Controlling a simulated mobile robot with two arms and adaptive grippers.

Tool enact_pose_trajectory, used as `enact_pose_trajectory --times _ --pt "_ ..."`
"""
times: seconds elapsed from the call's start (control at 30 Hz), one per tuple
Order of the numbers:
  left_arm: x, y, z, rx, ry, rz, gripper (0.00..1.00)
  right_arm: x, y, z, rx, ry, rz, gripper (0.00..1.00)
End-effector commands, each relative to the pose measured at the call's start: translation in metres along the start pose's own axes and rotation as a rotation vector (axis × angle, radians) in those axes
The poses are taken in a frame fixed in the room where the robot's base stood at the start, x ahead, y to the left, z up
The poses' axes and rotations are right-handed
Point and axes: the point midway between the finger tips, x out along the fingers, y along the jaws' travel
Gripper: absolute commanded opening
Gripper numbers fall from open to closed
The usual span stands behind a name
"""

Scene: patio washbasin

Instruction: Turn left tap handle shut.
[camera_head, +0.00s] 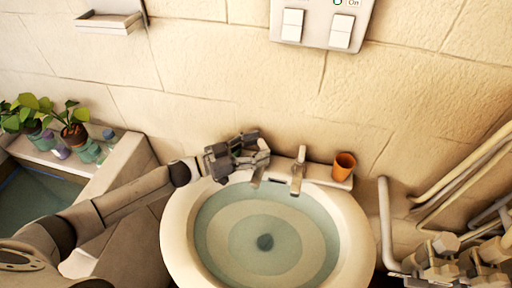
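The white washbasin (180,240) stands against the wall and holds water, with a dark drain in the middle. Two taps stand on its back ledge. The left tap (257,177) shows its spout, but its handle is mostly hidden by my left gripper. The right tap (298,172) is uncovered and has an upright handle. My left gripper (255,153) reaches in from the left and is at the left tap's handle. Its fingers overlap the handle, so I cannot tell whether they touch it or how far they are closed.
An orange cup (343,166) stands on the ledge right of the taps. Potted plants (75,130) and small jars stand on a ledge at left. A switch panel (320,22) and soap shelf (108,21) are above.

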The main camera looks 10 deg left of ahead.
Motion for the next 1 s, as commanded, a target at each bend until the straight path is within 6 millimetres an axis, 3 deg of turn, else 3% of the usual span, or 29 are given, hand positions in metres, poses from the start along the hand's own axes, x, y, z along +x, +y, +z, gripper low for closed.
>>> enact_pose_trajectory --times 0.43,0.8,1.0 --pt "0.0 0.001 -0.007 0.001 0.002 0.003 0.66 0.0 0.0 -0.001 -0.001 0.001 -0.001 0.66" --pt "0.0 0.0 -0.073 0.004 0.002 0.003 0.66 0.0 -0.001 0.0 0.0 0.0 -0.002 0.66" --pt "0.0 0.0 -0.096 0.002 0.0 0.001 0.66 0.0 -0.002 0.0 0.0 0.0 -0.002 0.66"
